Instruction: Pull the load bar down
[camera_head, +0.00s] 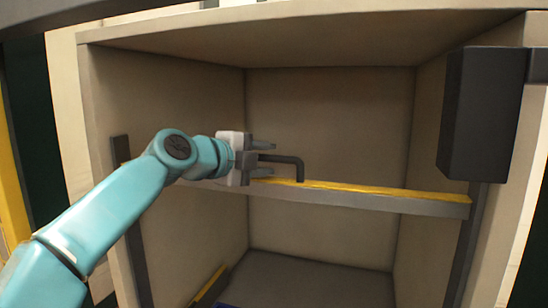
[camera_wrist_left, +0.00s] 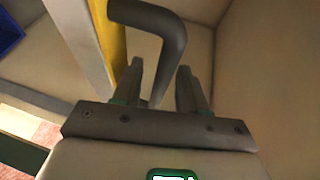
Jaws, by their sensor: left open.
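The load bar (camera_head: 360,197) is a grey beam with a yellow top that spans the open box from side wall to side wall. A dark bent handle (camera_head: 299,168) stands up from it and also shows in the left wrist view (camera_wrist_left: 174,36). My left gripper (camera_head: 272,155) is at the handle above the bar, its fingers open. In the left wrist view the handle's rod runs down between the two fingers (camera_wrist_left: 161,85), with gaps visible beside it. The handle's near end is partly hidden by the gripper. My right gripper is not seen.
The box's beige walls (camera_head: 330,110) enclose the bar. Dark upright rails (camera_head: 466,245) stand at both front sides. A dark block (camera_head: 485,115) hangs at the right front. A blue object (camera_wrist_left: 9,32) shows low down. Space under the bar looks mostly clear.

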